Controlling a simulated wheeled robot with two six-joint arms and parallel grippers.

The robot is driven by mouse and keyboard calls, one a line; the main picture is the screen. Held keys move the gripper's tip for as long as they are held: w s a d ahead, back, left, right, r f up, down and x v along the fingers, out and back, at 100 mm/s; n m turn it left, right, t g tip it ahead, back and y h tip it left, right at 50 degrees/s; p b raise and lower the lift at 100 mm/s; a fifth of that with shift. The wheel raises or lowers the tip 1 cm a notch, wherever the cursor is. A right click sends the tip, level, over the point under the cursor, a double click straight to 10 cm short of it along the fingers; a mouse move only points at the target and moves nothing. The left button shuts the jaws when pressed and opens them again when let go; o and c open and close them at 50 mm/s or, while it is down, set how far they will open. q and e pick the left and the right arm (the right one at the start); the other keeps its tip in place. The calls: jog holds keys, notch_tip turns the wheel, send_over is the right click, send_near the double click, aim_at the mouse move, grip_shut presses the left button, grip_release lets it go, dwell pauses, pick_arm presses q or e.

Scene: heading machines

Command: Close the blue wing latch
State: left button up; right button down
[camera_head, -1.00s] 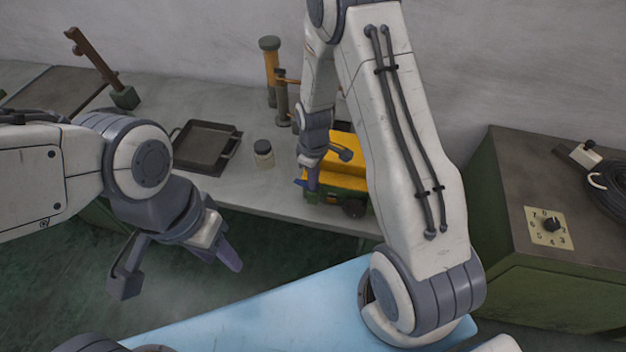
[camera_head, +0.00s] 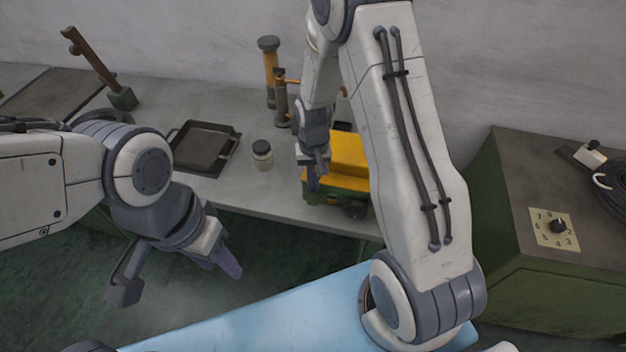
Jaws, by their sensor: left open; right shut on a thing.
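A yellow and green machine (camera_head: 350,157) stands on the grey bench, partly hidden behind my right arm. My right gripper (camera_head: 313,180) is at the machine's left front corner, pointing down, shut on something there. The held thing is too small and too covered to make out; I cannot tell whether it is the blue wing latch. No blue latch shows clearly. My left gripper (camera_head: 180,280) is open and empty, in the air in front of the bench, well apart from the machine.
A dark square tray (camera_head: 205,148) and a small jar (camera_head: 262,155) stand left of the machine. Brown and green posts (camera_head: 270,75) stand behind. A green cabinet (camera_head: 520,240) with a numbered dial (camera_head: 556,226) is at the right. Bare bench lies around the jar.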

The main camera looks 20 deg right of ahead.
jog(key=shift+s+f+m+b, duration=0.1)
jog(key=shift+m+b, duration=0.05)
jog(key=shift+m, duration=0.85)
jog(key=shift+s+f+m+b, duration=0.1)
jog(key=shift+m+b, duration=0.05)
jog(key=shift+m, duration=0.85)
jog(key=c, duration=1)
grip_release()
jog(key=shift+w, duration=0.1)
jog(key=shift+r, duration=0.1)
